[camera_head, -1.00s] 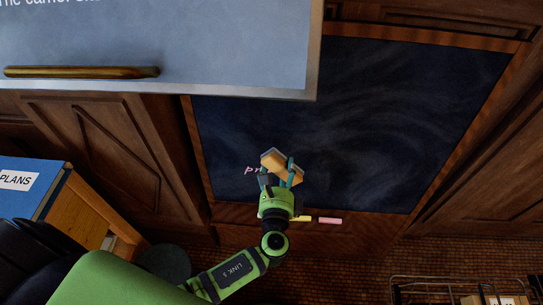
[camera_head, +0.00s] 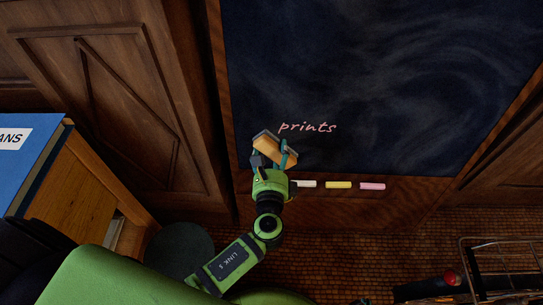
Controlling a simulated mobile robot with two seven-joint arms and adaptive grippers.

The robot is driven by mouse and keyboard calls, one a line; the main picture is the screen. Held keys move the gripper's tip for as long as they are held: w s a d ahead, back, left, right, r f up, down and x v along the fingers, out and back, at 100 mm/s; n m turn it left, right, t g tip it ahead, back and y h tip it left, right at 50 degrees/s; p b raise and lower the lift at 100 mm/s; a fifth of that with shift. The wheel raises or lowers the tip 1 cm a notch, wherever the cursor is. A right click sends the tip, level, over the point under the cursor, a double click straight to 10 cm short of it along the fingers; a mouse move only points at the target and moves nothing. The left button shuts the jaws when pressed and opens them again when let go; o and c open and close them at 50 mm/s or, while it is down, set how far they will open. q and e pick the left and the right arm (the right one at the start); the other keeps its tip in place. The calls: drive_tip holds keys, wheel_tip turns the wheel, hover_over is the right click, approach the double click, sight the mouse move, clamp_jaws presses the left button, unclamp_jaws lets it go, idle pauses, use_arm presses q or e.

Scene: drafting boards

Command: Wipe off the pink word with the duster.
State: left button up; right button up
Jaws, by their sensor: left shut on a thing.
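The pink word "prints" (camera_head: 307,127) is written low on the dark chalkboard (camera_head: 380,70), and all its letters show. My left gripper (camera_head: 271,156) is shut on the duster (camera_head: 275,147), a wooden-backed block with a grey face. It holds the duster tilted, just left of and below the word's first letter. Whether the duster touches the board I cannot tell. My right gripper is not in view.
The ledge under the board holds a white chalk (camera_head: 306,184), a yellow chalk (camera_head: 339,185) and a pink chalk (camera_head: 373,186). A wire cart (camera_head: 500,262) is at lower right.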

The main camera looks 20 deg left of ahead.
sight(274, 128)
use_arm(q)
drive_tip(key=shift+a+f, duration=0.15)
drive_tip(key=shift+f, duration=0.1)
drive_tip(key=shift+w, duration=0.15)
drive_tip(key=shift+b+x, duration=0.75)
drive_tip(key=shift+x, duration=2.05)
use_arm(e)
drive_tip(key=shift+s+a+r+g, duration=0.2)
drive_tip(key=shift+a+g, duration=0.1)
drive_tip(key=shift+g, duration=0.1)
use_arm(q)
drive_tip(key=shift+b+x, duration=0.3)
drive_tip(key=shift+x, duration=0.75)
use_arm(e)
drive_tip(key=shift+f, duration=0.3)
use_arm(q)
drive_tip(key=shift+d, duration=0.25)
